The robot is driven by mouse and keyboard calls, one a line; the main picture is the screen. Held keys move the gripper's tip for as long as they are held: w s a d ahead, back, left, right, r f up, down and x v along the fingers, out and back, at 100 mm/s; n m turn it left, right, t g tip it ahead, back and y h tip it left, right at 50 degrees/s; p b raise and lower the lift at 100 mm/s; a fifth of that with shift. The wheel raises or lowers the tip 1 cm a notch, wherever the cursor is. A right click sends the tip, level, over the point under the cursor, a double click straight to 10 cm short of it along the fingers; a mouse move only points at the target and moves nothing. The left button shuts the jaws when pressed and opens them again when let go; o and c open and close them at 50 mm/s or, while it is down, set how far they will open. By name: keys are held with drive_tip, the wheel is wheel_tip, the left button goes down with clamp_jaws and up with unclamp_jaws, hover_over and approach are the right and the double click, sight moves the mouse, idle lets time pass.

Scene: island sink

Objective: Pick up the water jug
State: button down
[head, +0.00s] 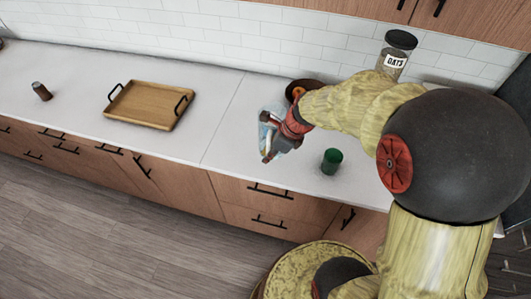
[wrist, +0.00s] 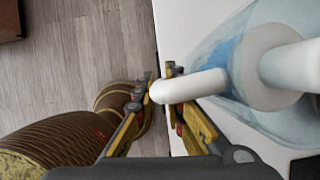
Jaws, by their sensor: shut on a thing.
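The water jug (head: 267,119) is clear and bluish, and it stands on the white counter, partly hidden by my gripper (head: 270,147). In the wrist view its see-through blue body (wrist: 222,55) fills the right side, with a thick white handle (wrist: 195,86) reaching left from it. My gripper (wrist: 160,80) is shut on the white handle, whose rounded end lies between the fingertips. The jug's base is hard to make out, so I cannot tell whether it touches the counter.
A green cup (head: 331,161) stands close by on the right. A brown bowl (head: 304,86) and a jar of oats (head: 396,55) are behind. A wooden tray (head: 148,104) and a small brown bottle (head: 41,91) lie left. The counter between tray and jug is clear.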

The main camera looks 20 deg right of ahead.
drive_tip(key=s+r, duration=0.4)
drive_tip(key=s, duration=0.4)
drive_tip(key=shift+s+d+p, duration=0.2)
drive_tip(key=shift+s+p, duration=0.15)
drive_tip(key=shift+p, duration=0.1)
idle(3.0)
